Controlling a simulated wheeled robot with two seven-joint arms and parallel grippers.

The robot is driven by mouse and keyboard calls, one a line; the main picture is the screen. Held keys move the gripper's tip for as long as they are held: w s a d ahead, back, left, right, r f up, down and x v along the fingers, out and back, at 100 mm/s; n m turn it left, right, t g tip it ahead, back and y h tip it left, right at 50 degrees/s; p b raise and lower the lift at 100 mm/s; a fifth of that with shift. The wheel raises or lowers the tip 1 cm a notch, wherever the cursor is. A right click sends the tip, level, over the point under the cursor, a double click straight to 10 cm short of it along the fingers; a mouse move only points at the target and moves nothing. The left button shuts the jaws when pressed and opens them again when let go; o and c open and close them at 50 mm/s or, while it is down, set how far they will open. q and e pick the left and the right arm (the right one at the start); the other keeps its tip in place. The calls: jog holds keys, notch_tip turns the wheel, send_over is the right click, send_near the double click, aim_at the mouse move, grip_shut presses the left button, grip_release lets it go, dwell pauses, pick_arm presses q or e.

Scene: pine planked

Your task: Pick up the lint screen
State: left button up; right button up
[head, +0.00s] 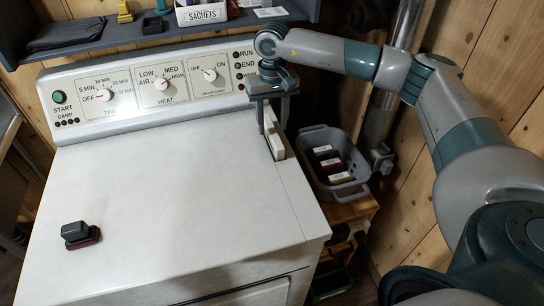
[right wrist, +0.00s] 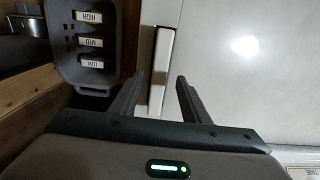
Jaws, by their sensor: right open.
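The lint screen's white top grip (head: 275,141) appears to stand in the slot at the right edge of the dryer top; the rest of the screen is hidden. It also shows as a pale upright bar in the right wrist view (right wrist: 161,50). My right gripper (head: 272,122) is open and points down over the grip. In the right wrist view its two fingers (right wrist: 161,82) stand apart, one on each side of the bar. I cannot tell whether they touch it. My left gripper is not in view.
The dryer top (head: 180,190) is mostly clear, with a dark brush-like block (head: 80,234) at its front left. The control panel (head: 150,82) rises behind. A grey basket (head: 343,184) with labelled blocks stands right of the dryer. A shelf (head: 150,30) hangs above.

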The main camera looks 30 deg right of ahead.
aim_at(272, 130)
jog(key=f+p, duration=0.2)
jog(key=shift+w+d+f, duration=0.1)
jog(key=shift+w+f, duration=0.1)
jog(key=shift+f, duration=0.85)
grip_shut()
